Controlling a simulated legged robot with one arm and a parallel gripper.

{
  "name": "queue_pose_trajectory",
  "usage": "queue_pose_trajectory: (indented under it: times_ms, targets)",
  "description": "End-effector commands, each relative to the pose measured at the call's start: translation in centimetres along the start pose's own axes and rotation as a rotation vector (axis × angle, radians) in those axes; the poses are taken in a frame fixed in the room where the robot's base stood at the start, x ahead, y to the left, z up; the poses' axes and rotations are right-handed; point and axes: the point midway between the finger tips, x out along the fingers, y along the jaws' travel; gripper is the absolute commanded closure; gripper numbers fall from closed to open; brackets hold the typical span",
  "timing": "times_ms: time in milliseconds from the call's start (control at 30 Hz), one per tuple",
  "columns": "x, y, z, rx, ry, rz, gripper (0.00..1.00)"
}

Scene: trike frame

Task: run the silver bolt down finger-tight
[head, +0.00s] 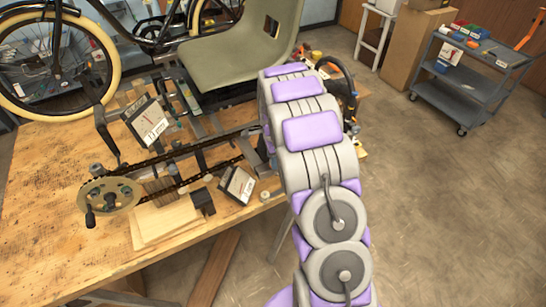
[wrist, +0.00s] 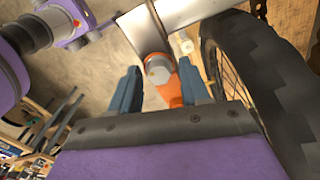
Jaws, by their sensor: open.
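The silver bolt (wrist: 157,70) shows its hex head in the wrist view, at a grey metal plate (wrist: 180,18). An orange part (wrist: 188,82) lies right beside and below the bolt head. My gripper (wrist: 158,80) is open, with one blue-grey finger on each side of the bolt head in the picture. Gaps show between the fingers and the head, and I cannot tell how far along the bolt they reach. The bolt's shank is hidden. In the head view my arm hides the gripper and the bolt.
A black tyre (wrist: 255,85) stands close to the right of my gripper. In the head view, the trike frame with its olive seat (head: 235,62) and chainring (head: 108,195) rests on a wooden bench (head: 40,220). A grey cart (head: 470,85) stands at the right, with open floor before it.

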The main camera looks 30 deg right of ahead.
Motion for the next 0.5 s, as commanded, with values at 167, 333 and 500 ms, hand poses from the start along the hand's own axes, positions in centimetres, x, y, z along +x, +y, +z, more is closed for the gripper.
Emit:
queue_pose_trajectory:
  times_ms: [167, 333, 500]
  targets:
    - [0.01, -0.01, 0.06, -0.103, -0.001, 0.0, 0.54]
    - [0.0, 0.0, 0.03, -0.106, 0.0, 0.0, 0.54]
    - [0.01, 0.0, 0.04, -0.188, 0.0, 0.0, 0.54]
